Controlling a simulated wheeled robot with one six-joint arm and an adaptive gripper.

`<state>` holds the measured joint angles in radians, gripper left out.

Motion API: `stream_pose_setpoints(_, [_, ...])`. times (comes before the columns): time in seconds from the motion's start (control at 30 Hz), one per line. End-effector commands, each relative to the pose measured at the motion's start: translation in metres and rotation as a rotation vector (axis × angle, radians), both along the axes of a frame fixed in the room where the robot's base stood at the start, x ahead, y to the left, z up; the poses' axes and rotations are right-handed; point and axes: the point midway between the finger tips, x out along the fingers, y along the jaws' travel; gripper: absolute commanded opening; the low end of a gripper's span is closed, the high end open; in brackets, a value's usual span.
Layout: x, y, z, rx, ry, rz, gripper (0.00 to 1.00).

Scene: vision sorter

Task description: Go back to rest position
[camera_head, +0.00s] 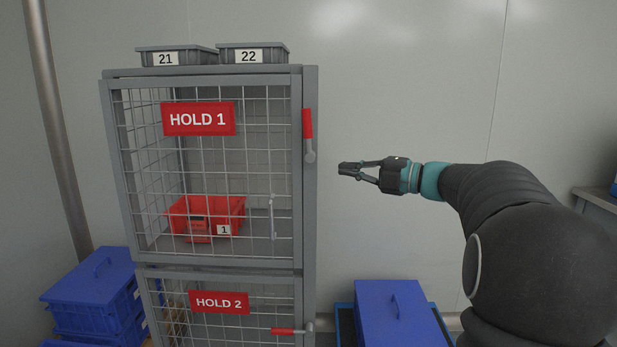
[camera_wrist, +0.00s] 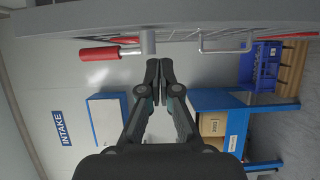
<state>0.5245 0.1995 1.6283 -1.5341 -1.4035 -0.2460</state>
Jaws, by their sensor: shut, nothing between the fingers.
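My gripper (camera_head: 350,169) is at the end of my outstretched arm, to the right of the HOLD 1 cage (camera_head: 311,215) and apart from it in the head view. Its fingers point left and are shut with nothing between them; they also show in the wrist view (camera_wrist: 158,75). The HOLD 1 door is shut in its frame, with its red-gripped handle (camera_head: 308,128) upright. The handle also shows in the wrist view (camera_wrist: 100,54), above and left of the fingertips. A red bin (camera_head: 233,208) marked 1 sits inside behind the mesh.
HOLD 2 (camera_head: 219,302) lies below, its red handle (camera_head: 284,331) level. Grey trays 21 (camera_head: 203,57) and 22 (camera_head: 281,57) stand on top. Blue lidded boxes stand at lower left (camera_head: 92,278) and lower middle (camera_head: 398,315). The wall area above my arm is clear.

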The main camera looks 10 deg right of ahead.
Motion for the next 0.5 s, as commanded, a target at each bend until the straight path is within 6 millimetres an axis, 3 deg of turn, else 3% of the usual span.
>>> stream_pose_setpoints(0.17, [0.035, -0.037, -0.003, 0.053, 0.039, -0.232, 0.0])
stream_pose_setpoints(0.3, [0.06, -0.09, -0.024, 0.18, 0.121, -0.515, 0.0])
stream_pose_setpoints(0.5, [0.052, -0.154, -0.053, 0.379, 0.258, -0.906, 0.0])
